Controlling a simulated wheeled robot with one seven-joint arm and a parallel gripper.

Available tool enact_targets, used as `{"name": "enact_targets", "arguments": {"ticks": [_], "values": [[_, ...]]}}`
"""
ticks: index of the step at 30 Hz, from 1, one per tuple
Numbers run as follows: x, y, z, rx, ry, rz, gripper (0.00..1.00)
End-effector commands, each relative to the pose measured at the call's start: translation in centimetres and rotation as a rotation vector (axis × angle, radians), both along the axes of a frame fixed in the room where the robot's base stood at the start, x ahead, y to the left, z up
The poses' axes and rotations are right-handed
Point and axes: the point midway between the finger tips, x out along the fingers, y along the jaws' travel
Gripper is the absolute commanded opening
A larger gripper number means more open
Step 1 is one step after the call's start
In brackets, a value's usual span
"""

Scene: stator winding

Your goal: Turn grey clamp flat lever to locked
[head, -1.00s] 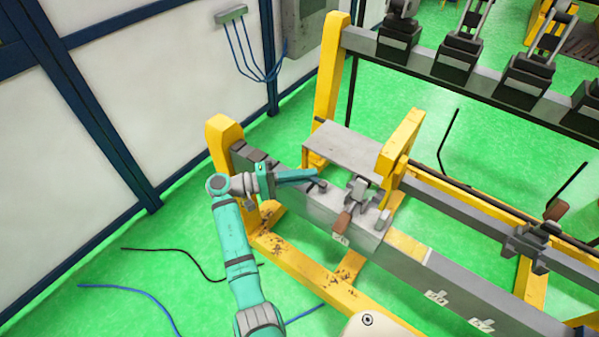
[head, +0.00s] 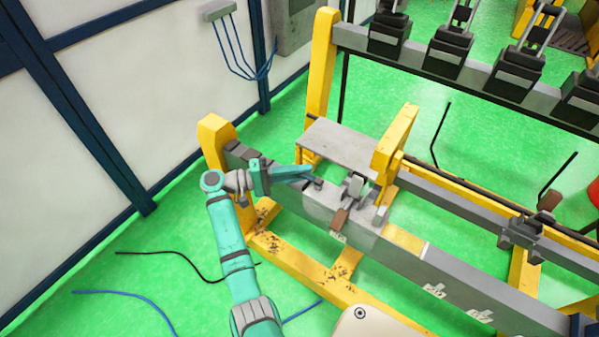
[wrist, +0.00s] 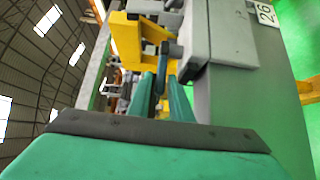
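A grey clamp (head: 352,190) with a brown handle (head: 340,219) sits on the grey beam of the yellow frame. A small dark grey lever end (head: 318,183) stands on the beam just left of it. My gripper (head: 309,174) reaches over the beam from the left, its teal fingertips beside this lever end. In the wrist view the two fingers (wrist: 162,92) stand a narrow gap apart. A grey bar (wrist: 162,66) shows at the gap; I cannot tell whether the fingers touch it. A grey block (wrist: 218,35) lies right of the fingertips.
A yellow upright (head: 397,145) and a grey plate (head: 345,145) stand behind the clamp. Another grey clamp (head: 522,235) with a brown handle is on the rail at right. A yellow post (head: 216,140) rises left of my gripper.

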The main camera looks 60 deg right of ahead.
Motion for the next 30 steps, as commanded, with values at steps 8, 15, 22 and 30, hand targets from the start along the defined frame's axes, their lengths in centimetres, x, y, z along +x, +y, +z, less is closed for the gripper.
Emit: {"name": "enact_targets", "arguments": {"ticks": [8,15,22,30], "values": [[2.6,2.2,0.0,0.000,0.000,0.007,0.19],[6.1,5.3,0.0,0.001,0.001,0.010,0.19],[8.1,7.2,0.0,0.000,0.000,0.009,0.19],[8.5,7.5,0.0,0.000,0.000,0.005,0.19]]}}
